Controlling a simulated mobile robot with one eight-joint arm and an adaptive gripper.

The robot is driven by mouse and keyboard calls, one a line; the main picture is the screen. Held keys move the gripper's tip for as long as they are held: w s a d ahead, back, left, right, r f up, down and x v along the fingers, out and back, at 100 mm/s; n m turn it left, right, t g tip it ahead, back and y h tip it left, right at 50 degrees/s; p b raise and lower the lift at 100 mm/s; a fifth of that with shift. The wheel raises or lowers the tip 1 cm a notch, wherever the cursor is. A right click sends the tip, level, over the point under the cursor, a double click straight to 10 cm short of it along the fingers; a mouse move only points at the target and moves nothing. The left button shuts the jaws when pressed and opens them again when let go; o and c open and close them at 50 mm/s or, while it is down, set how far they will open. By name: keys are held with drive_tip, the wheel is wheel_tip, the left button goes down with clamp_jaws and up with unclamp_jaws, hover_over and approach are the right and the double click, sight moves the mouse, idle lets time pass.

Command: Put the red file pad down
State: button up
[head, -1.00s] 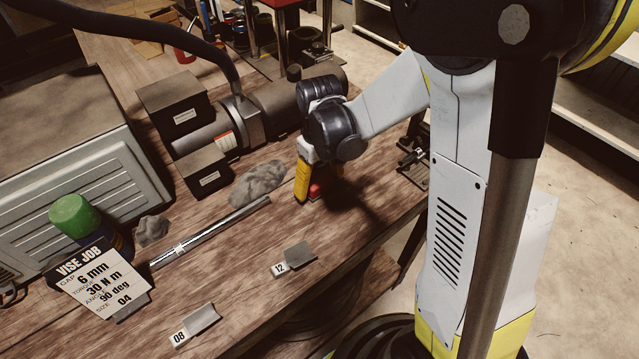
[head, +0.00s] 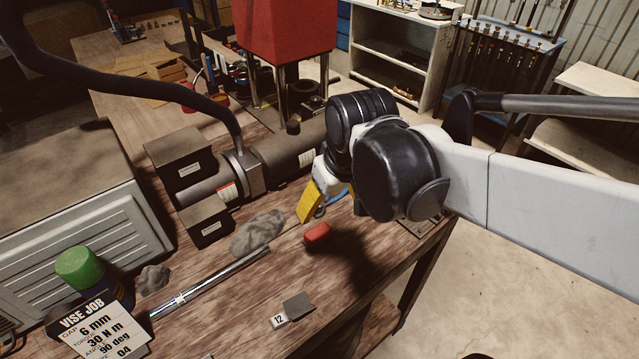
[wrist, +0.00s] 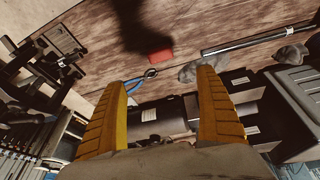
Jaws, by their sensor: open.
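The red file pad (head: 317,233) lies on the wooden bench top (head: 215,290), right of the grey rag and apart from my gripper. It also shows in the wrist view (wrist: 160,56), beyond and between my fingertips. My gripper (head: 318,200) is raised above the bench, behind the pad in the head view; its yellow finger shows there, the other is mostly hidden by the wrist. In the wrist view both yellow fingers (wrist: 163,82) are spread wide with nothing between them.
A grey rag (head: 257,233) and a steel bar (head: 215,281) lie left of the pad. Blue-handled pliers (wrist: 140,82) lie near it. A motor-like cylinder (head: 285,150) and black boxes stand behind. Label 12 (head: 280,320) and the vise job card (head: 98,325) are in front.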

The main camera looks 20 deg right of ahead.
drive_tip(key=s+t, duration=0.1)
drive_tip(key=s, duration=0.1)
drive_tip(key=s+r+m+t, duration=0.1)
drive_tip(key=s+t, duration=0.1)
drive_tip(key=s, duration=0.1)
drive_tip(key=shift+s+r+m, duration=0.25)
drive_tip(key=shift+s+m, duration=0.05)
drive_tip(key=shift+s, duration=0.05)
wheel_tip(320, 180, down, 7)
drive_tip(key=b, duration=0.7)
drive_tip(key=shift+f, duration=0.2)
drive_tip(key=shift+o, duration=0.5)
